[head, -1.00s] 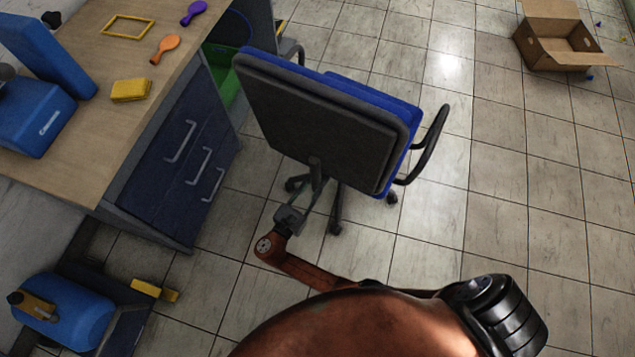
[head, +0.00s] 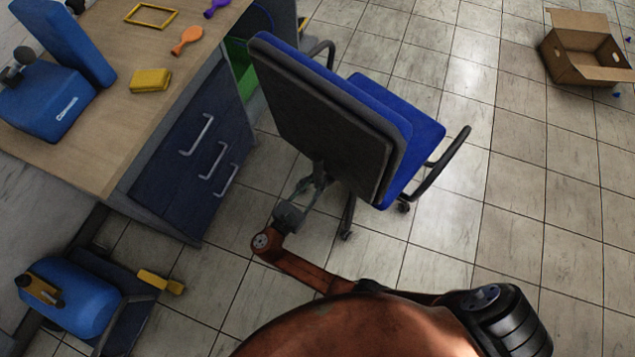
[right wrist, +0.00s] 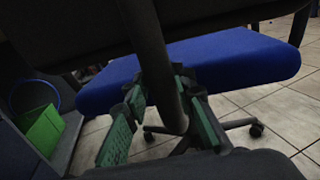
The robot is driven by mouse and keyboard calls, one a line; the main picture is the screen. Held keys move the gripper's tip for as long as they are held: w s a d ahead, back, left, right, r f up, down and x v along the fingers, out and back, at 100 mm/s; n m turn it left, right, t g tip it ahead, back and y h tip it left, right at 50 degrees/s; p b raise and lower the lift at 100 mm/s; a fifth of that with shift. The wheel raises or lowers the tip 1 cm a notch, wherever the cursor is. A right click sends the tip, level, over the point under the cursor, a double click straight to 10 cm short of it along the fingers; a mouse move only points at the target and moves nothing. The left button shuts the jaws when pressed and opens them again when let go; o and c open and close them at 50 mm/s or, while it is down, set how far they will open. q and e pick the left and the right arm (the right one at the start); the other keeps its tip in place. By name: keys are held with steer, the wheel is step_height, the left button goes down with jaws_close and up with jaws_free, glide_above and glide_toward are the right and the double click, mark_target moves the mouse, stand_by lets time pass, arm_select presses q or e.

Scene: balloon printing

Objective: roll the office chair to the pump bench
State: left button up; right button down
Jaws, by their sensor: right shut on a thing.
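The office chair (head: 335,120) has a dark back shell, blue cushions, black armrests and casters. It stands upright at the right of the wooden-topped bench (head: 110,130), its backrest towards me. My right gripper (head: 313,186) is low behind the backrest, shut on the chair's back support bar. In the right wrist view its green-padded fingers (right wrist: 160,95) lie on both sides of the dark bar (right wrist: 158,70), with the blue seat (right wrist: 190,65) beyond. A blue machine (head: 55,100) stands on the bench. My left gripper is not in view.
A yellow sponge-like block (head: 151,80), an orange balloon (head: 186,39) and a yellow frame (head: 150,16) lie on the bench. A blue tank (head: 72,297) sits low at left. An open cardboard box (head: 585,55) lies far right. Tiled floor between chair and box is clear.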

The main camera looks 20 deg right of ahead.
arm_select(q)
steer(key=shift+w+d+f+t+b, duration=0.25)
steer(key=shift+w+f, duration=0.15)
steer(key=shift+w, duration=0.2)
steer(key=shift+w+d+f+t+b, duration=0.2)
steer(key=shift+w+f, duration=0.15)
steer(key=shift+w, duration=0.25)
arm_select(e)
steer(key=shift+w+a, duration=1.25)
steer(key=shift+a, duration=0.4)
steer(key=c, duration=1.8)
jaws_free()
steer(key=shift+c, duration=0.2)
steer(key=o, duration=0.3)
steer(key=shift+d, duration=0.25)
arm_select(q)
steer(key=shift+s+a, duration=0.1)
